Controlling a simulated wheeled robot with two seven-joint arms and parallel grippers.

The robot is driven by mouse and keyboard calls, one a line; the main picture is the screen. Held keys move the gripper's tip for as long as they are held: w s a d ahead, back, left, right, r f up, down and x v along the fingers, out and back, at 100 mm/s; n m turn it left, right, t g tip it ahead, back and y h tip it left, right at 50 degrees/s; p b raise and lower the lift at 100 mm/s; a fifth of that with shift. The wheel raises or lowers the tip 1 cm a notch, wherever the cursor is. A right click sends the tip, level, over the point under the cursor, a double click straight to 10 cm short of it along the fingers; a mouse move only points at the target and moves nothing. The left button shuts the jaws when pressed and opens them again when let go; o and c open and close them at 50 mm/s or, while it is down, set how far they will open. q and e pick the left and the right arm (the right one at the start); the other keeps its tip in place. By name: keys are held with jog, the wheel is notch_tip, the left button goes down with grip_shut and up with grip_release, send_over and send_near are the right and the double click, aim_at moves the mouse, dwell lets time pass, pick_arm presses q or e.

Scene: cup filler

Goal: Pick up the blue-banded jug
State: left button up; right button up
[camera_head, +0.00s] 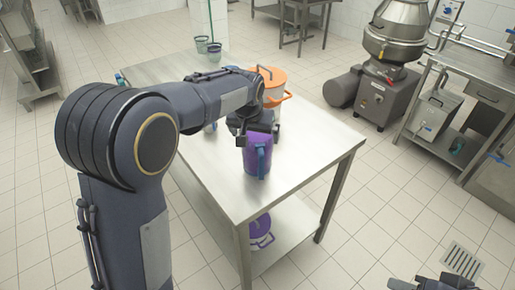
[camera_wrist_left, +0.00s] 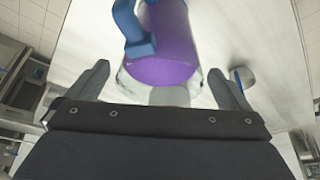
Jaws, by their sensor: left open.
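A purple jug (camera_head: 257,160) with a blue handle stands upright near the front of the steel table. My left gripper (camera_head: 258,130) is right behind its top in the head view. In the left wrist view the jug (camera_wrist_left: 165,55) lies between and beyond the spread fingers of my left gripper (camera_wrist_left: 158,78), which is open. No blue band shows clearly on the jug. A small pale object with a blue part (camera_wrist_left: 243,77) is beside the right finger; I cannot tell what it is. My right gripper (camera_head: 436,284) shows only partly at the bottom edge.
Two small grey-green cups (camera_head: 201,43) (camera_head: 214,50) are at the far end. A purple pot (camera_head: 260,232) is on the lower shelf. The table's right side is clear.

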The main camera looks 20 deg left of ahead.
pick_arm(q)
jog(key=x, duration=0.6)
jog(key=shift+a+p, duration=0.1)
jog(key=shift+p, duration=0.3)
jog(key=c, duration=1.3)
jog(key=shift+w+r, duration=0.1)
jog(key=shift+c, duration=1)
jog(key=shift+r, duration=0.15)
